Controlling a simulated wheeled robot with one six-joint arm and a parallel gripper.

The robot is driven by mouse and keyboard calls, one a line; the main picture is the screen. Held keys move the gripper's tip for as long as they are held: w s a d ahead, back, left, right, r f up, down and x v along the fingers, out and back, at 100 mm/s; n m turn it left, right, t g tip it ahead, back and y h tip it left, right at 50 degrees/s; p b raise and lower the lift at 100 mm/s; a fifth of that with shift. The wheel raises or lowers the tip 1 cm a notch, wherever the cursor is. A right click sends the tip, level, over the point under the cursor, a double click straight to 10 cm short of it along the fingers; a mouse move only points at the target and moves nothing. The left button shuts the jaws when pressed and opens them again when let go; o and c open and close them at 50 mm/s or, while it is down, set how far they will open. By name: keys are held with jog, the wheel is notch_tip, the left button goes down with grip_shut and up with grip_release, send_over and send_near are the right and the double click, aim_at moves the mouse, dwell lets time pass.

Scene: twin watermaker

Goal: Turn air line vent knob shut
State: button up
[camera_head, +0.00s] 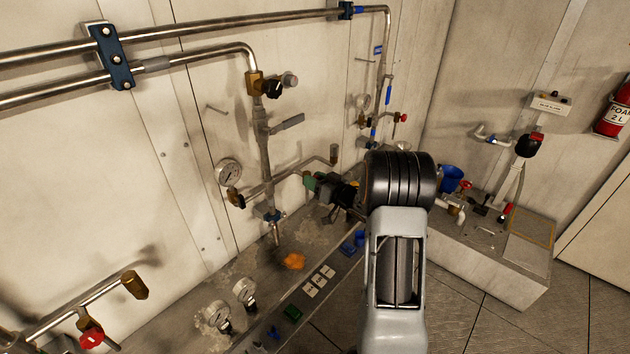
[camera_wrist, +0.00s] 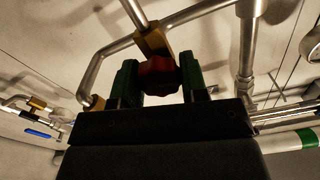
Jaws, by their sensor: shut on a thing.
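The air line vent knob (camera_wrist: 158,76) is a dark red knob on a brass valve body (camera_wrist: 152,42), seen in the middle of the wrist view. My gripper (camera_wrist: 159,82) has its two green fingers on either side of the knob and is shut on it. In the head view my gripper (camera_head: 318,187) reaches left toward the pipework at the wall. There the knob is hidden by my gripper and arm, and its turn position cannot be read in either view.
Pressure gauges (camera_head: 229,173) and a grey lever valve (camera_head: 287,124) are on the pipes to the left. An orange lump (camera_head: 293,261) lies on the ledge below. Open floor (camera_head: 480,318) lies at lower right.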

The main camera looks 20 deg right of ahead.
jog(key=o, duration=0.9)
jog(key=b+v, duration=0.3)
jog(key=v, duration=1.1)
jog(key=shift+r, duration=0.1)
